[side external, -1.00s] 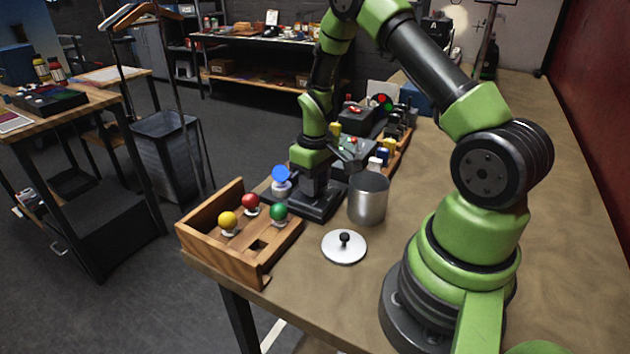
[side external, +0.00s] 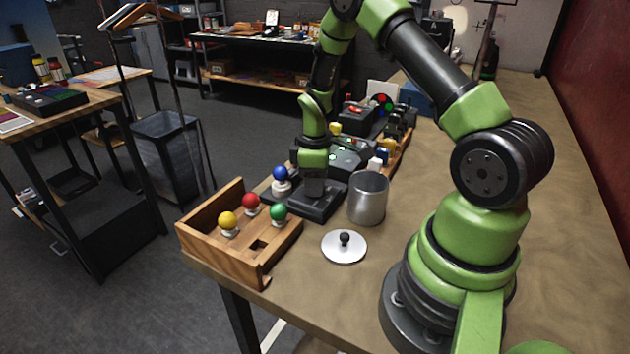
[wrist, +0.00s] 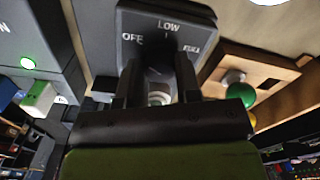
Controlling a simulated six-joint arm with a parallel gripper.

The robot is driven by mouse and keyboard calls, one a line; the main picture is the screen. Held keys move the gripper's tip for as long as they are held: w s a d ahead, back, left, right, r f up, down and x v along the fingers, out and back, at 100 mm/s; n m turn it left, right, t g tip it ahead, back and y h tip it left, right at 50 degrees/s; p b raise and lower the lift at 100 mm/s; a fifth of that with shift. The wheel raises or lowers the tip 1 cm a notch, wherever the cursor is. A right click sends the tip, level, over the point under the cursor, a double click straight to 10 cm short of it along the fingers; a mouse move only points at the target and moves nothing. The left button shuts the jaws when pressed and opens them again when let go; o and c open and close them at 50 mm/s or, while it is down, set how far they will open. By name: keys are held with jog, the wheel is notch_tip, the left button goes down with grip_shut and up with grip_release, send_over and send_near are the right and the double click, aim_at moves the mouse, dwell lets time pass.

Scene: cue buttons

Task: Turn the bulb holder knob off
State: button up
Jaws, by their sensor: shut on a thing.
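The bulb holder is a dark box (side external: 320,207) on the table, with a blue bulb (side external: 281,174) in a white socket at its left end. The bulb looks dark blue and shaded, not glowing. In the wrist view its grey panel (wrist: 195,22) carries the labels OFF, LOW and a third one that is hard to read. My gripper (wrist: 157,72) points down at this panel and is shut on the knob, one finger on each side. The knob is mostly hidden between the fingers, so its exact pointing cannot be read. In the side view my wrist hides it too.
A wooden box (side external: 268,275) with red, yellow and green bulbs stands to the left. A metal pot (side external: 368,203) stands close to the right of the holder, its lid (side external: 344,248) in front. A device with buttons (side external: 350,160) is behind. The table front right is clear.

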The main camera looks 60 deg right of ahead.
dwell(0.3)
jog(key=o, duration=0.9)
jog(key=shift+o, duration=0.2)
notch_tip(320, 180, up, 10)
jog(key=s+a+r+m+t, duration=0.35)
jog(key=a+r, duration=0.45)
jog(key=r, duration=0.4)
jog(key=s+a+r+m+t+y, duration=0.2)
jog(key=s+a+r+m, duration=0.3)
jog(key=s+a, duration=0.3)
jog(key=s+t, duration=0.1)
jog(key=s, duration=0.2)
jog(key=shift+a+t, duration=0.35)
jog(key=shift+a, duration=0.05)
